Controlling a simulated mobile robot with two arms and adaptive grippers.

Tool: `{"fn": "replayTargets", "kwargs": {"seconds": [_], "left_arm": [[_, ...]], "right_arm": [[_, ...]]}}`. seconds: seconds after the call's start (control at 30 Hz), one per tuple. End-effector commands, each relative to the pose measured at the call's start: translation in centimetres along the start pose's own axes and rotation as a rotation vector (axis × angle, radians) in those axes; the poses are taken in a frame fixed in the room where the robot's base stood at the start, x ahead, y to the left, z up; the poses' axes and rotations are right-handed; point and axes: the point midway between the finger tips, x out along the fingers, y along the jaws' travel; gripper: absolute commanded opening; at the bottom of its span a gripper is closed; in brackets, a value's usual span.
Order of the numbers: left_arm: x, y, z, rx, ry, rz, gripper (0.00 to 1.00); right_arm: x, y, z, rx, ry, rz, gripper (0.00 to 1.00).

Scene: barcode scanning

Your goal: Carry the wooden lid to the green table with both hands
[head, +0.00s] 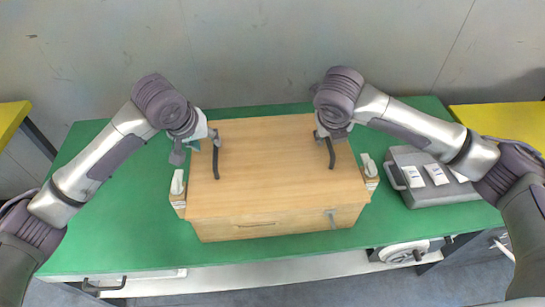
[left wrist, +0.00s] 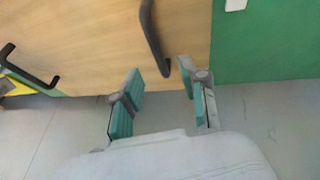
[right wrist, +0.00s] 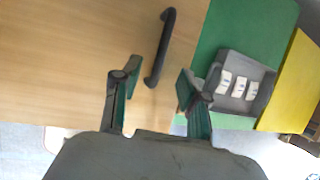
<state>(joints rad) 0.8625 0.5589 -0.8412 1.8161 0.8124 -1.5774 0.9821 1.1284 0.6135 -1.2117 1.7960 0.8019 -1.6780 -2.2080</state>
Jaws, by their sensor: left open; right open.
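The wooden lid (head: 268,165) is a flat light-wood panel with two black bar handles. It lies on a wooden box (head: 265,227) on the green table (head: 105,225). My left gripper (head: 207,138) is open at the far end of the left handle (head: 216,163); in the left wrist view its fingers (left wrist: 160,72) are spread just short of that handle (left wrist: 153,38). My right gripper (head: 328,132) is open at the right handle (head: 331,153); in the right wrist view its fingers (right wrist: 158,72) straddle the near end of that handle (right wrist: 162,45). Neither grips it.
A grey tray (head: 440,192) with several white packets stands on the green table to the right of the box. Yellow tables show at the left (head: 10,118) and right (head: 505,118). A grey wall is behind. The green table's left side is bare.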

Motion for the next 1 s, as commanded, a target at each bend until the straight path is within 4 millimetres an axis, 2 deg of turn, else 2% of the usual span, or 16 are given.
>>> {"fn": "replayTargets", "kwargs": {"seconds": [0.03, 0.2, 0.4, 0.83, 1.0], "left_arm": [[1.1, 0.0, 0.1, -0.001, -0.003, 0.000, 0.44], [4.2, 0.0, 0.1, 0.000, -0.003, -0.001, 0.44], [6.5, 0.0, 0.0, 0.001, -0.001, 0.000, 0.44], [7.2, 0.0, 0.0, 0.001, 0.000, 0.001, 0.44], [7.2, 0.0, 0.0, 0.001, 0.000, 0.001, 0.15]], "right_arm": [[1.2, 0.0, -0.1, 0.001, 0.005, -0.002, 0.43], [4.2, 0.0, -0.1, 0.001, 0.003, -0.001, 0.43], [6.5, 0.0, 0.0, 0.001, 0.001, 0.000, 0.43], [7.2, 0.0, 0.0, 0.000, -0.001, 0.000, 0.43], [7.2, 0.0, 0.0, 0.000, -0.001, 0.000, 0.15]]}}
